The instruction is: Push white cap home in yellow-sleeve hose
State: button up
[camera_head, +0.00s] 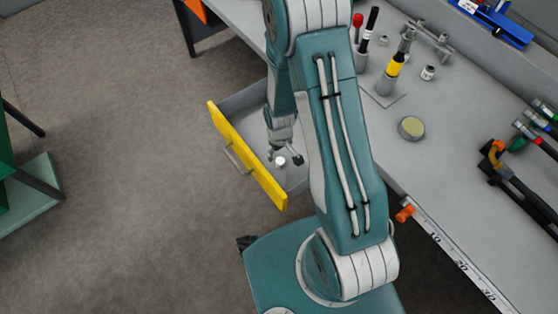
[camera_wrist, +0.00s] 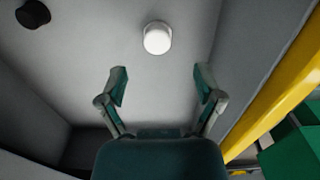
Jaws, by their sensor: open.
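A white cap (camera_wrist: 157,38) lies on the floor of the open drawer, ahead of my fingertips in the wrist view. It also shows in the head view (camera_head: 280,160), close to my fingers. My gripper (camera_wrist: 160,82) is open and empty, reaching down into the drawer; in the head view its fingers (camera_head: 285,154) straddle the cap in the picture, but contact is not visible. The yellow-sleeve hose (camera_head: 395,66) stands tilted in a grey holder on the bench. Its upper end is grey; I cannot make out its opening.
The drawer (camera_head: 243,158) has a yellow front and grey walls close around my gripper.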

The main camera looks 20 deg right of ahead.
aim_at(280, 160)
jog(key=shift+d+f, duration=0.2)
jog(key=shift+f, duration=0.35)
notch_tip(280, 160, down, 5)
jog(key=shift+w+a+r, duration=0.1)
jog(key=shift+a, duration=0.05)
jog(key=c, duration=0.8)
